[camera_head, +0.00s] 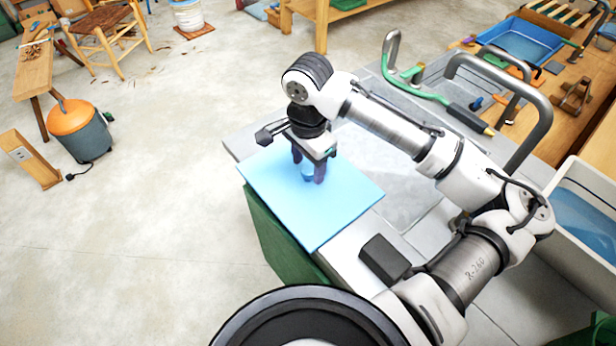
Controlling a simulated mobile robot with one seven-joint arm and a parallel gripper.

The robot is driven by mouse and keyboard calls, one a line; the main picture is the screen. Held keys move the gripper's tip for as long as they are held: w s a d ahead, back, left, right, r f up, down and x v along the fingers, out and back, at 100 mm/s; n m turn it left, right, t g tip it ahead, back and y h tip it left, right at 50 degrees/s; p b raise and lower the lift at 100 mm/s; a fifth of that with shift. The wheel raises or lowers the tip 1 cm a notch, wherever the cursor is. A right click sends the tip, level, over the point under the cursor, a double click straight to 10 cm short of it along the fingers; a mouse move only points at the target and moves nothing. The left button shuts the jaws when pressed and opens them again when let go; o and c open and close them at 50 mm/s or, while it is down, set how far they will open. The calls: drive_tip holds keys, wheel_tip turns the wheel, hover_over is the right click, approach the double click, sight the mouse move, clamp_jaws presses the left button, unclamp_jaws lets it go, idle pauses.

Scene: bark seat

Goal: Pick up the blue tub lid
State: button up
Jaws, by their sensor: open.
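The blue tub lid (335,215) is a flat, light blue panel. A small darker blue piece, possibly a handle on the lid, shows between the fingers. I cannot tell whether the fingers touch it. The gripper body hides part of the lid's back edge.
A grey worktop surrounds the lid's right side. A steel tap (520,105) and a green hose (425,93) stand behind my arm. A basin with blue water (585,215) is at the right. An orange-topped bucket (80,128) stands on the open floor at left.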

drive_tip(key=shift+f, duration=0.25)
clamp_jaws()
drive_tip(key=shift+r, duration=0.2)
